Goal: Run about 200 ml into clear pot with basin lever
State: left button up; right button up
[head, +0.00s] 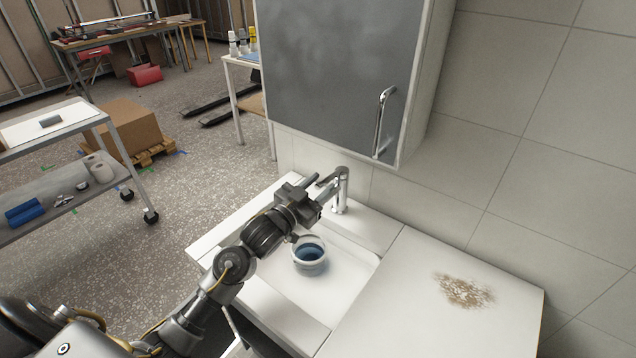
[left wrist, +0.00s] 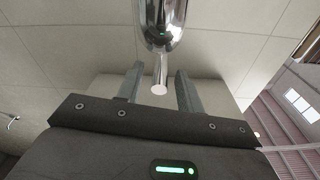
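The clear pot (head: 310,268) stands upright in the white basin (head: 345,285), with dark blue-looking liquid inside; I cannot read its level. The chrome basin tap (head: 341,192) rises behind the pot at the back of the basin. My left gripper (head: 322,188) is at the tap's top, above and behind the pot. In the left wrist view the gripper (left wrist: 158,88) is open, its fingers on either side of the thin chrome lever (left wrist: 160,75), with gaps visible. My left arm partly hides the basin and spout. I see no clear water stream. My right gripper is out of view.
A grey-fronted wall cabinet (head: 335,70) with a chrome handle hangs above the basin. A white counter (head: 400,310) with a brown crumbly patch (head: 463,291) lies to the right.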

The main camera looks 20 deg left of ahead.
pick_arm(q)
jog(key=r+b+v, duration=0.1)
jog(key=b+v, duration=0.1)
jog(key=v, duration=0.8)
jog(key=shift+s+f, duration=0.4)
